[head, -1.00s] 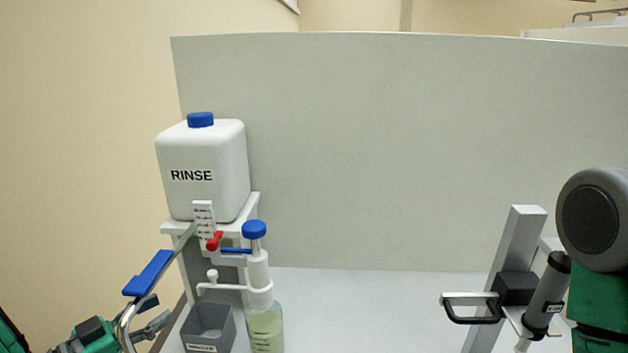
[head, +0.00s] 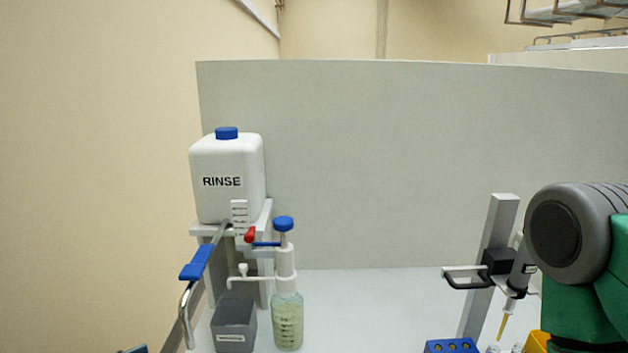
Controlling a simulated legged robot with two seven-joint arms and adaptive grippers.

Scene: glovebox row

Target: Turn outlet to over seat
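A bent metal outlet pipe (head: 186,312) with a blue sleeve (head: 197,262) runs down and left from below the white RINSE tank (head: 226,180). A red tap (head: 250,234) sits under the tank's front. A dispenser bottle (head: 288,320) with a blue knob stands beside it, its white spout pointing left above a grey bin (head: 234,325). I cannot tell which part is the seat. Only a small dark piece (head: 133,350), probably of my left gripper, shows at the bottom edge, apart from the sleeve. My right gripper is out of view; my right arm fills the right edge.
A metal post (head: 500,215) at the right carries a black-handled bracket (head: 468,280) and a pipette (head: 521,268) with a yellow tip. A blue rack (head: 452,346) lies below. A tall grey panel (head: 400,150) stands behind. The middle of the white bench is clear.

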